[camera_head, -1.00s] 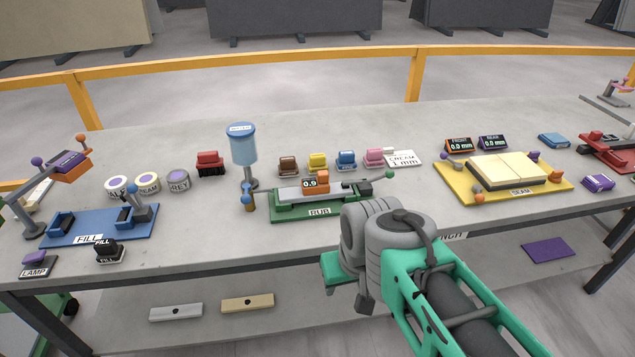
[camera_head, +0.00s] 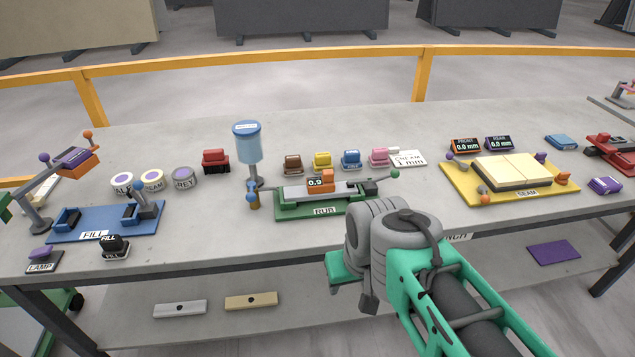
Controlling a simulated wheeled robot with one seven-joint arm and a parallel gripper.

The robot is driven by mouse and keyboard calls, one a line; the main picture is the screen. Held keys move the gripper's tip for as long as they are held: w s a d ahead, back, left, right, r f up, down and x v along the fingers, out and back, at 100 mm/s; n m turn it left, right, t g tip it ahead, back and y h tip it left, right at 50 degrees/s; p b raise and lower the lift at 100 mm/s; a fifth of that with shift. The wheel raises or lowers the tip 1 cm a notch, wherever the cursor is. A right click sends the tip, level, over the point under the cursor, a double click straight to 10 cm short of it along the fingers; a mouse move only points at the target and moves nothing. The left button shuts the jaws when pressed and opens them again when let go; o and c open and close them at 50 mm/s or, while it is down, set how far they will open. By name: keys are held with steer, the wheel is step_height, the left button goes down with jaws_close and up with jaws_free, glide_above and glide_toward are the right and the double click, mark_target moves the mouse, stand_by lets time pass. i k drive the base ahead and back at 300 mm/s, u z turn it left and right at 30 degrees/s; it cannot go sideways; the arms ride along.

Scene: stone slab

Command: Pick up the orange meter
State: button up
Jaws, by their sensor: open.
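A small orange block-shaped meter (camera_head: 328,177) with a dark display reading 0.9 sits on the grey bar of the green RUB fixture (camera_head: 292,210), near the middle of the bench. My arm reaches in from the lower right, and its grey joint stands in front of the bench edge, to the right of and nearer than the meter. Its fingers do not show, so my gripper is out of sight. Nothing touches the meter from my side.
A blue-topped cylinder (camera_head: 248,145) stands just left of the RUB fixture. The blue FILL fixture (camera_head: 130,222) is at left, the yellow SEAM fixture (camera_head: 460,185) at right. An orange-faced readout (camera_head: 465,146) stands behind SEAM.

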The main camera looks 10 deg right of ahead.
mark_target(324, 184)
steer(key=u, duration=3.95)
steer(key=k, duration=0.75)
steer(key=z, duration=1.35)
